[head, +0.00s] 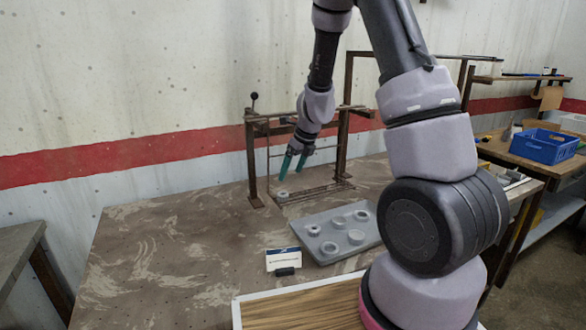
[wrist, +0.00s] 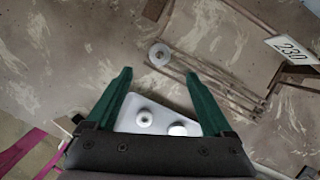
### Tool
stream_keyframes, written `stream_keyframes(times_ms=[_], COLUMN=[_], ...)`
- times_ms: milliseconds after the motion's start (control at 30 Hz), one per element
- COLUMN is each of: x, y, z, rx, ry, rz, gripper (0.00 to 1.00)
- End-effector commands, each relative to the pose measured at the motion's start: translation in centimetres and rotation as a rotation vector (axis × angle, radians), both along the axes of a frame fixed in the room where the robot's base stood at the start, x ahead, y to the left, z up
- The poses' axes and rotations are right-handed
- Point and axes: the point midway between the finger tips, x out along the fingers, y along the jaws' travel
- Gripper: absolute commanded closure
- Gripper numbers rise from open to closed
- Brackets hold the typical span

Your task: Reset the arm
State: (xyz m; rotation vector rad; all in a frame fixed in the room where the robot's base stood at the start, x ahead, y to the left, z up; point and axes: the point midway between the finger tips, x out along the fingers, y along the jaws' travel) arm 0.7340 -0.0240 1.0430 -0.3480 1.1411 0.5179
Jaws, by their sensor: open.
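My gripper (head: 292,173) is open, its teal fingers pointing down inside the dark metal rack frame (head: 250,165). In the wrist view my gripper (wrist: 158,75) shows its two green fingers spread with nothing between the tips. A grey ring-like piece (head: 282,194) sits at the left front of the rack's base, below and apart from my fingers. The same piece (wrist: 160,54) shows just beyond the fingertips in the wrist view, at the end of the rails. The rack's back parts are partly hidden behind my arm.
A grey tray (head: 322,256) with several round pieces lies in front of the rack. A small card (head: 288,257) stands left of it. A wood-grained panel with a white edge (head: 270,312) is at the front. A blue crate (head: 545,147) is on a far-right bench. The table's left is clear.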

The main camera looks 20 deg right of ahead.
Motion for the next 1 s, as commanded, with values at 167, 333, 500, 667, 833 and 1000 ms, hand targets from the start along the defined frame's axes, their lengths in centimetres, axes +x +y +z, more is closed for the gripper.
stream_keyframes(times_ms=[167,333,500,667,833,1000], x=[-0.5,-1.9,-5.3,-9.4,-14.4,-19.7], y=[-0.1,0.3,0.6,0.3,-0.4,-1.4], z=[1.8,6.9,13.8,19.2,23.6,26.5], rx=[-0.001,-0.025,-0.111,-0.243,-0.429,-0.658], ry=[-0.013,-0.105,-0.256,-0.394,-0.515,-0.591], rz=[0.029,0.235,0.574,0.887,1.206,1.509], gripper=[0.14,0.14,0.14,0.14,0.14,0.14])
